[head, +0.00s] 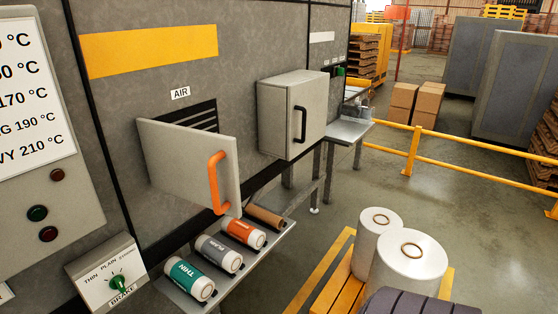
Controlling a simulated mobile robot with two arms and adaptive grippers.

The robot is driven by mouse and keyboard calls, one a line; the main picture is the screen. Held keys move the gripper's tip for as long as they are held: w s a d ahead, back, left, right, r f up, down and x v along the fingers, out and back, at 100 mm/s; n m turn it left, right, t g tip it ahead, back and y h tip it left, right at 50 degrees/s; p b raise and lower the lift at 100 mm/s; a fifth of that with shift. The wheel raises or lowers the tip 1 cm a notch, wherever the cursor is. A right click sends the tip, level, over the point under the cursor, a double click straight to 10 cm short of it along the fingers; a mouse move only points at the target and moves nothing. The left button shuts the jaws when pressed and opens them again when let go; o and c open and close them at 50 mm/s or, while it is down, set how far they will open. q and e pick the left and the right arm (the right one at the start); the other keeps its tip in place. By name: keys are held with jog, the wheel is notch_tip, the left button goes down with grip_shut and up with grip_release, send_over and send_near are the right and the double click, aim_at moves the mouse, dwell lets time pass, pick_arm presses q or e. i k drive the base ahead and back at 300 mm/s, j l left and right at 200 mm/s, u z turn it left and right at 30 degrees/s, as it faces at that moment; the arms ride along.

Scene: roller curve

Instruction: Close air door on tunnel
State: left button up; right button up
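The air door (186,165) is a light grey panel with an orange handle (218,182) on its right side. It stands swung out from the dark grey tunnel wall, below a label reading AIR (180,93). Part of a black slatted vent (203,116) shows behind and above it; the rest is hidden by the door. Neither of my grippers is in view.
A shelf (285,232) with several labelled rolls sits below the door. A grey box with a black handle (290,115) is to its right. A brake dial panel (108,274) is at lower left. White rolls (408,262) stand on a pallet (341,290) at lower right.

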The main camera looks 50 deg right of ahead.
aim_at(200, 166)
jog(key=z, duration=1.1)
